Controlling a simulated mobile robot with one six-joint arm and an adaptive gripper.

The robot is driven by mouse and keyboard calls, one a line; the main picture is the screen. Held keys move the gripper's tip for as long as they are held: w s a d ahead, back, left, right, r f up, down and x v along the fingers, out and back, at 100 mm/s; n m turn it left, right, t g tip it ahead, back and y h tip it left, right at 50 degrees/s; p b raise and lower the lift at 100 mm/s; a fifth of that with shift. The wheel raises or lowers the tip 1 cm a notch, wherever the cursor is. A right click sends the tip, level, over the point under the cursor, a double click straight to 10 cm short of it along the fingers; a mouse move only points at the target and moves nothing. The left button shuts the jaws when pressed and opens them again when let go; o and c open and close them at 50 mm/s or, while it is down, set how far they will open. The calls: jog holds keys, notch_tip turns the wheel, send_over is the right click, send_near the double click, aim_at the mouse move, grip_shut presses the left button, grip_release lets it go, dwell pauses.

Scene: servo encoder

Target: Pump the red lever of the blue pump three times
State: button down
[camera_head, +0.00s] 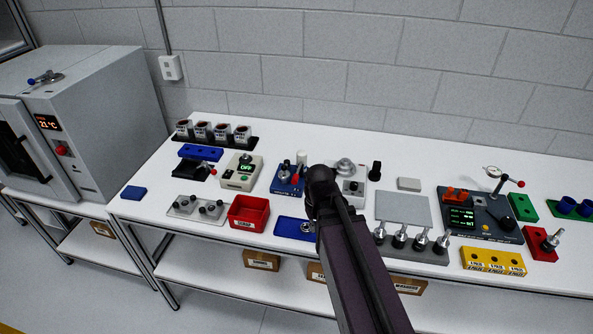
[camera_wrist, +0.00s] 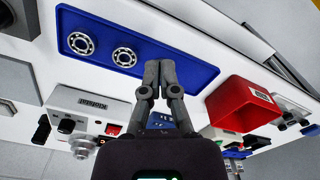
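The blue pump (camera_head: 284,182) stands on the white bench in the head view, left of my arm. Its red lever (camera_head: 296,176) sticks up at the pump's right side, close to my dark wrist. In the wrist view, my gripper (camera_wrist: 160,68) has its two fingertips together with nothing visible between them, in front of the blue tray. A small blue patch (camera_wrist: 160,120) behind the finger links may be part of the pump; I cannot tell. The red lever is not clearly visible in the wrist view. My arm hides the fingertips in the head view.
A red bin (camera_head: 265,212) stands left of the blue tray (camera_head: 280,228), which holds metal rings (camera_wrist: 124,57). A grey device with a dial (camera_head: 349,187) is just right of my wrist. Free bench is small here.

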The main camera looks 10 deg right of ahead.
aim_at(296, 176)
jog(key=w+r+n+y+p, duration=0.1)
jog(key=w+r+n+p, duration=0.5)
jog(key=w, duration=0.5)
jog(key=w+d+r+n+p, duration=0.1)
jog(key=w+r+n+p, duration=0.5)
jog(key=w, duration=0.5)
notch_tip(296, 176, up, 3)
jog(key=shift+d+r+t+y+p, duration=0.15)
jog(key=shift+t+y+p, duration=0.25)
jog(key=shift+p, duration=0.65)
jog(key=shift+f, duration=0.25)
jog(key=f+b, duration=0.4)
jog(key=a+f+b, duration=0.1)
jog(key=f+b, duration=0.4)
jog(key=w+a+f+b, duration=0.1)
jog(key=f+b, duration=0.3)
jog(key=shift+a+f+b, duration=0.2)
jog(key=shift+f+b, duration=0.05)
jog(key=shift+b, duration=0.15)
